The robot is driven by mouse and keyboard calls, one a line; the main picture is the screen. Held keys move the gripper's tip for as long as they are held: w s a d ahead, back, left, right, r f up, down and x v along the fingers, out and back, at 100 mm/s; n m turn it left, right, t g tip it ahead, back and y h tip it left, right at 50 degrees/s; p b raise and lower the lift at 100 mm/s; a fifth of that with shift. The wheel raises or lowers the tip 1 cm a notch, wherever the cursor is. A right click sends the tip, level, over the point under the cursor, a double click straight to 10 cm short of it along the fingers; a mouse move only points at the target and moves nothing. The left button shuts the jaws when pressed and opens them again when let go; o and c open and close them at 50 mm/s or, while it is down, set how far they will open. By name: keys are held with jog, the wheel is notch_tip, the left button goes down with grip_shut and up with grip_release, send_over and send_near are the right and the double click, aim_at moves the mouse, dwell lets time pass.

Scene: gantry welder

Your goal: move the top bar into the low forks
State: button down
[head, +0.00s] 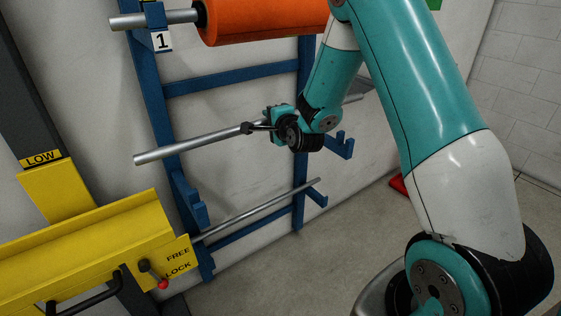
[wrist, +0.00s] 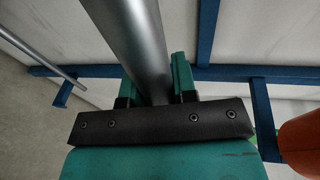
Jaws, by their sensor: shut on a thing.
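My gripper (head: 262,127) is shut on a long grey metal bar (head: 185,148), near the bar's middle. The bar is held aslant in front of the blue rack (head: 160,100); its right part passes behind my wrist. In the wrist view the bar (wrist: 138,40) runs between my gripper's fingers (wrist: 152,92). Below the held bar, a blue fork (head: 190,203) is on the left post and another (head: 342,147) on the right; the bar appears above them, apart. A thinner bar (head: 260,208) lies lower on the rack, its right end by a low support (head: 317,197).
An orange roll (head: 260,20) on a grey bar sits at the rack's top, beside a "1" label (head: 162,41). A yellow trough (head: 85,245) with a FREE/LOCK lever (head: 153,272) and LOW sign (head: 42,158) stands at left. The floor (head: 330,225) at right of the rack is mostly clear.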

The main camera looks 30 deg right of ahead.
jog(key=d+f+b, duration=0.3)
jog(key=f+b, duration=0.3)
jog(key=b, duration=0.2)
jog(key=shift+w+d+f+n+g, duration=0.2)
jog(key=shift+w+n+g, duration=0.1)
jog(key=shift+w+g, duration=0.1)
jog(key=f, duration=0.2)
jog(key=f+b, duration=0.1)
jog(key=f, duration=0.2)
jog(key=shift+s+f, duration=0.2)
jog(key=shift+f, duration=0.15)
jog(key=shift+s, duration=0.1)
